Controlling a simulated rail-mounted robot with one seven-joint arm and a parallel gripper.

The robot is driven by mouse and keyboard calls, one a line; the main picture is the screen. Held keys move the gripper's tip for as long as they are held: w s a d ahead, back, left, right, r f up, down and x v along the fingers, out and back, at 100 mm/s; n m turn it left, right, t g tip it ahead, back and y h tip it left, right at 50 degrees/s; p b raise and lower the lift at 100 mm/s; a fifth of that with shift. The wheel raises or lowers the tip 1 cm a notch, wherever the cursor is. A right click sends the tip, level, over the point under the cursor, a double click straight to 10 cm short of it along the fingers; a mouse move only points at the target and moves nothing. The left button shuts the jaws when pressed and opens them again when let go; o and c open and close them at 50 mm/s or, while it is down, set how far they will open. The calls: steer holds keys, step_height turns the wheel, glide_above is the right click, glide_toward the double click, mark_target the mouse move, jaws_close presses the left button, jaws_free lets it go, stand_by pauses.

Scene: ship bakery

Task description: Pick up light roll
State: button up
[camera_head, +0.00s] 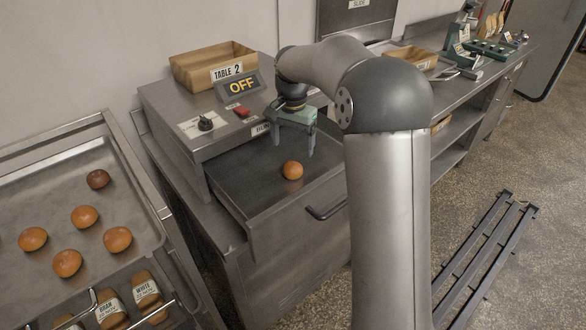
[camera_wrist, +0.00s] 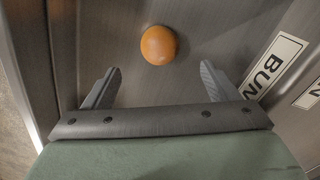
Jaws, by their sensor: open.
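An orange-brown roll (camera_head: 292,170) lies alone on the dark metal surface of the pulled-out drawer (camera_head: 240,185). It also shows in the wrist view (camera_wrist: 158,45), ahead of the fingers and between their lines. My gripper (camera_head: 294,150) is open and empty, pointing down above the drawer just behind the roll. Its two fingers also show in the wrist view (camera_wrist: 160,85), spread wider than the roll. On the tray (camera_head: 60,185) at the left lie several rolls: lighter orange ones (camera_head: 85,216) and a smaller, darker one (camera_head: 98,179).
Behind the drawer stands a control box with an "OFF" display (camera_head: 241,86), a knob (camera_head: 205,123) and a red switch (camera_head: 242,111). A wooden "TABLE 2" box (camera_head: 212,66) sits on top. The drawer handle (camera_head: 327,209) juts out in front. Labelled loaves (camera_head: 147,290) lie below the tray.

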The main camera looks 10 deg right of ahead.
mark_target(292, 163)
step_height(292, 163, down, 8)
steer(key=shift+f+p, duration=0.1)
steer(key=shift+p, duration=0.25)
steer(key=c, duration=1.1)
steer(key=shift+c, duration=0.2)
